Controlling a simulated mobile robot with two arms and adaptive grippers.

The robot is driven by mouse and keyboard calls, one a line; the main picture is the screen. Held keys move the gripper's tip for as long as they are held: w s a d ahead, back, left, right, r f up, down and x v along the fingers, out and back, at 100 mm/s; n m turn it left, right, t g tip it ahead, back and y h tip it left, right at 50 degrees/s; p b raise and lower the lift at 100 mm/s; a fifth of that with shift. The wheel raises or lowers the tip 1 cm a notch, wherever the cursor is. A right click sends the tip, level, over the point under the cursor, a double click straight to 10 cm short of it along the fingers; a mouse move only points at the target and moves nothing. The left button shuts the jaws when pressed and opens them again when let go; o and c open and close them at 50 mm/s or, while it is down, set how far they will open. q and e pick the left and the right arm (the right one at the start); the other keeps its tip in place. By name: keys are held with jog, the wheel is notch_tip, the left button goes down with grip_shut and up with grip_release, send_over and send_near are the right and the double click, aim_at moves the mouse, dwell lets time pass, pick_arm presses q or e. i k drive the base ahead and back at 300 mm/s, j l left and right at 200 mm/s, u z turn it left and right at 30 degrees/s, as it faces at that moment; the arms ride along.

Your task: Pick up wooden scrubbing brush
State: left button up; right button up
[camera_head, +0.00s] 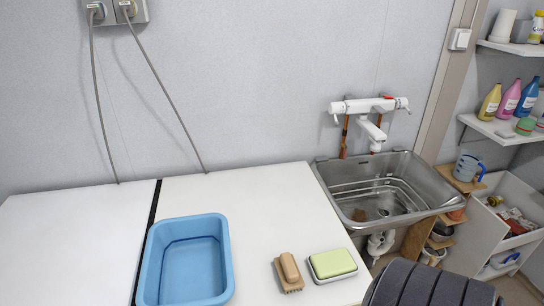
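A wooden scrubbing brush (288,272) lies on the white worktop near its front edge, between a blue tub and a soap bar. It has a rounded brown handle on top and bristles below. Nothing touches it. Neither gripper shows in the head view.
The blue tub (186,262) stands left of the brush, and a green soap bar in a white dish (332,264) lies close on its right. A metal sink (389,190) with a white tap (371,117) is beyond on the right. The worktop (240,195) behind the brush is clear.

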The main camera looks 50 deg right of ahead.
aim_at(291, 280)
jog(key=j+z, duration=0.1)
jog(key=z, duration=0.3)
jog(key=j+z, duration=0.1)
jog(key=z, duration=0.35)
jog(key=j+z, duration=0.15)
jog(key=z, duration=0.25)
jog(key=i, duration=0.05)
